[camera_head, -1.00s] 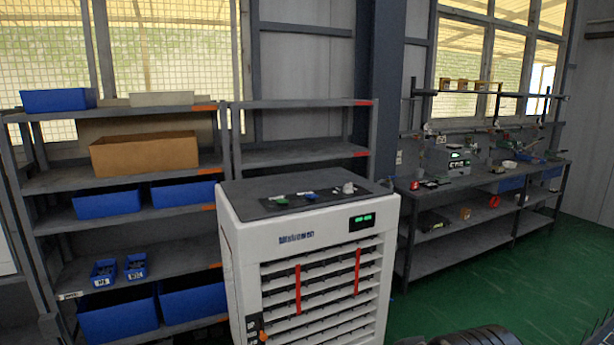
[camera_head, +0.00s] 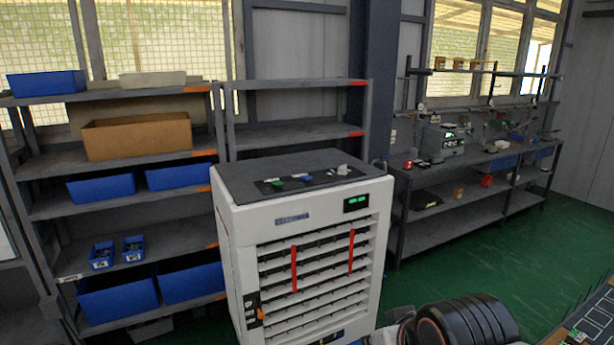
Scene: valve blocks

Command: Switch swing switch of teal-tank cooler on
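A white cooler (camera_head: 228,250) with a dark top stands in the middle. Its front has pale louvres with two red strips and a green-lit display (camera_head: 356,203). A small orange lever (camera_head: 261,314) sits beside black labels at the lower left of the front; its exact position is too small to tell. Green and blue controls (camera_head: 278,182) and a pale knob (camera_head: 343,170) are on the top panel. No teal tank shows. A dark rounded part with an orange ring at the bottom right appears to be my arm. My gripper is not in view.
Grey shelves (camera_head: 110,165) with blue bins and a brown box stand behind and left of the cooler. A workbench (camera_head: 470,166) with instruments stands at the back right. Green floor (camera_head: 440,270) lies open between the bench and the dark part.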

